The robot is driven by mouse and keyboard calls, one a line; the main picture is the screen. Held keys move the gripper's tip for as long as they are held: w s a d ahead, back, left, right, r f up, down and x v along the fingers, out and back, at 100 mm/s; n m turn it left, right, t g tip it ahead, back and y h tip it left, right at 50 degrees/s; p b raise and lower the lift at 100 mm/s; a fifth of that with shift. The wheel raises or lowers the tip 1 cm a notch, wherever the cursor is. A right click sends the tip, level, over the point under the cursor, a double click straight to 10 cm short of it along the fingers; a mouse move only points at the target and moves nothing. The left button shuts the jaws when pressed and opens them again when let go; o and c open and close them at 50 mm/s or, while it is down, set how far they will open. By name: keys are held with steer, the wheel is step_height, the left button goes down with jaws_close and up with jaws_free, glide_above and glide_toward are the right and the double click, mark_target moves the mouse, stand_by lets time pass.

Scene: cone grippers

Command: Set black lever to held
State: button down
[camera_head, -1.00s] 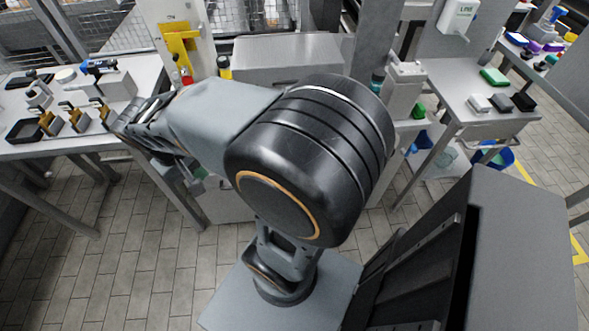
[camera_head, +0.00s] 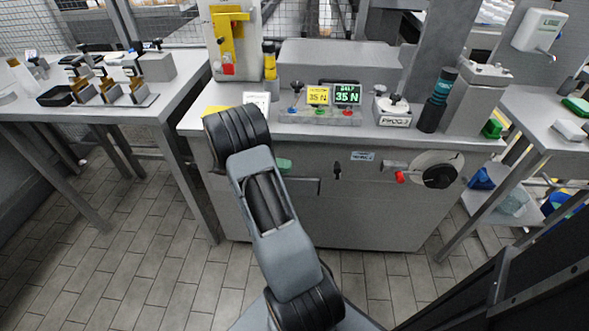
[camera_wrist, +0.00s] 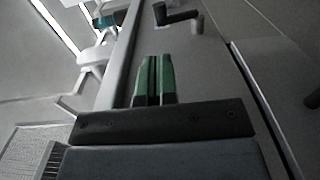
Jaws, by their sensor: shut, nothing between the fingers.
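A small black lever (camera_head: 337,170) sits on the front panel of the grey cabinet, below the worktop. Its exact position is too small to read. In the wrist view a dark cranked handle (camera_wrist: 175,15) shows just beyond my fingertips, to the upper right; I cannot tell whether it is the same lever. My gripper (camera_wrist: 153,57) has green fingers pressed together, with nothing between them. It is apart from the handle, close in front of the cabinet's face. In the head view my arm hides most of the gripper.
A side table (camera_head: 178,90) stands left. Floor in front is clear.

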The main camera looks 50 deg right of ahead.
mark_target(337, 173)
steer(key=b+x, duration=0.1)
steer(key=x, duration=1.1)
steer(key=shift+b, duration=0.4)
steer(key=shift+s, duration=0.1)
